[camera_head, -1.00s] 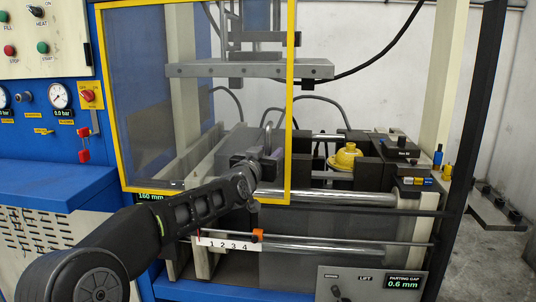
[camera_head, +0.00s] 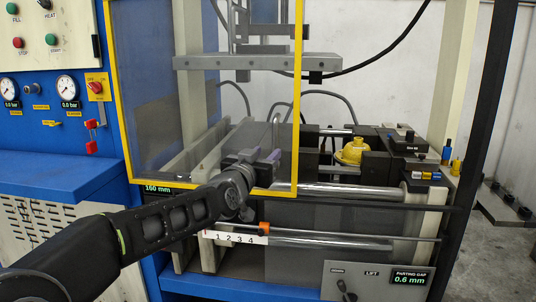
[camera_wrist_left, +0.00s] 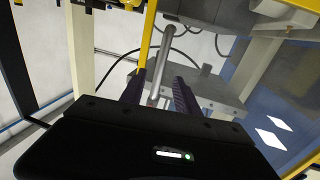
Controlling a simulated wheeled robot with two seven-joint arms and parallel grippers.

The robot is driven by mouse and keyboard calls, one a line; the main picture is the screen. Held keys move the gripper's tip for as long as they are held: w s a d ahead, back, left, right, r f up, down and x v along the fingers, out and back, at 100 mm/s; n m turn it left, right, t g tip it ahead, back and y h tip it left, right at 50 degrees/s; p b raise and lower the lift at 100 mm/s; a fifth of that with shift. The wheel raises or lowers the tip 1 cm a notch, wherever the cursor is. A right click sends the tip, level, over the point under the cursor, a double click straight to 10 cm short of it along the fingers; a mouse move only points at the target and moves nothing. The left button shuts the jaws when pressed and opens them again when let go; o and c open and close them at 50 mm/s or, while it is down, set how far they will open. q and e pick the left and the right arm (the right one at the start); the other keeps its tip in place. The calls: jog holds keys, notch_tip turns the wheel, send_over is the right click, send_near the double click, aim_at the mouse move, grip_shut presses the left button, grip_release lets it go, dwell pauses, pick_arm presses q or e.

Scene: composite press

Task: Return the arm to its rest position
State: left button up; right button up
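My left arm (camera_head: 150,225) reaches in from the lower left of the head view towards the press. My left gripper (camera_head: 265,158) is at the yellow-framed clear guard (camera_head: 299,90), left of its right edge post. In the left wrist view its two dark fingers (camera_wrist_left: 158,92) are apart. A grey metal rod (camera_wrist_left: 167,50) shows between and beyond them; I cannot tell whether they touch it. My right arm and gripper are not in view.
A yellow part (camera_head: 352,152) sits among dark blocks on the press, right of the gripper. Horizontal steel bars (camera_head: 345,195) run below it. A blue control cabinet (camera_head: 50,170) stands left. A lever panel (camera_head: 375,282) is at lower right.

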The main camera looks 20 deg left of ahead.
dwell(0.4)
pick_arm(q)
jog(key=s+d+f+n+g+h, duration=0.15)
jog(key=d+f, duration=0.25)
jog(key=f, duration=0.8)
jog(key=d+f+g+h, duration=0.1)
jog(key=d+f+g, duration=0.25)
jog(key=f, duration=0.95)
jog(key=s+d+f+g+h, duration=0.1)
jog(key=s+d+f+g, duration=0.4)
jog(key=f, duration=0.7)
jog(key=s+d+f, duration=0.4)
jog(key=s+f, duration=0.3)
jog(key=f, duration=0.4)
jog(key=s+d+f+g+h, duration=0.1)
jog(key=s+d+f+g, duration=0.1)
jog(key=s+f, duration=0.45)
jog(key=s+d+f+g, duration=0.3)
jog(key=s+f, duration=0.1)
jog(key=s, duration=0.6)
jog(key=s+d+f+g+h, duration=0.1)
jog(key=s+d+f+g, duration=0.1)
jog(key=s+f, duration=0.45)
jog(key=s+r+p, duration=0.3)
jog(key=r+p, duration=0.9)
jog(key=r, duration=0.1)
jog(key=shift+s+d+r+p, duration=0.15)
jog(key=shift+d+r+p, duration=0.05)
jog(key=shift+d+p, duration=0.2)
